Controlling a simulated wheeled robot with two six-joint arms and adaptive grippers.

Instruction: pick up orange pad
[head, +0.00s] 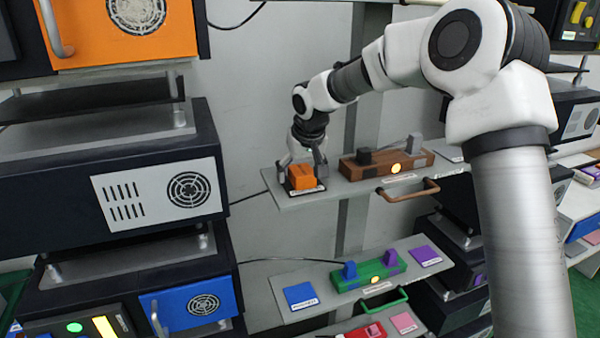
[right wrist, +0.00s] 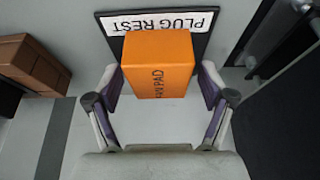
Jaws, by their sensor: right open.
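The orange pad (head: 302,178) is a small orange block on a dark plug rest plate at the left end of the upper grey shelf. In the right wrist view the orange pad (right wrist: 158,62) shows lettering on its near face and sits in front of the "PLUG REST" label (right wrist: 160,22). My right gripper (head: 305,172) is at the pad from above. In the right wrist view its fingers (right wrist: 158,90) are spread, one on each side of the pad, with small gaps visible. My left gripper is not in view.
A brown lever fixture (head: 365,170) with two levers stands right of the pad on the same shelf. A brown handle (head: 410,192) juts from the shelf front. A lower shelf holds a green fixture (head: 372,275), a blue pad (head: 300,296) and a purple pad (head: 425,256). Dark cabinets stand left.

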